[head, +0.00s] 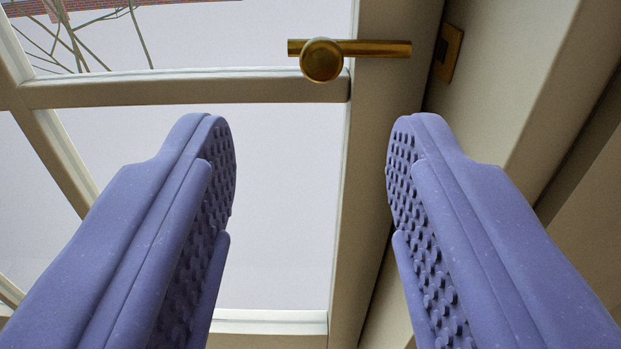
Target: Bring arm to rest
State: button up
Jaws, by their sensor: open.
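My gripper (312,150) is open, with its two blue-violet fingers wide apart and nothing between them. Their studded inner pads face each other. The fingers point up the picture toward a window or glazed door with a cream frame (377,130). A brass handle (375,48) with a round knob sits on that frame, above the fingertips in the picture. The gripper is not closed on the handle, and a gap shows between them. The rest of my arm is not in view.
Glass panes (275,200) with cream glazing bars (185,91) fill the left and middle. A brass plate (449,52) is on the jamb (510,70) at right. Bare branches (70,40) and a strip of brick show through the upper pane.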

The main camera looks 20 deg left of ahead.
notch_tip(320, 180, up, 22)
jog(key=r+m+h, duration=0.1)
jog(key=h, duration=0.5)
jog(key=s+a+r+m+g, duration=0.1)
jog(key=s+a+r+m, duration=0.1)
jog(key=s+r, duration=1.8)
jog(key=shift+m+g, duration=0.3)
jog(key=shift+g, duration=0.1)
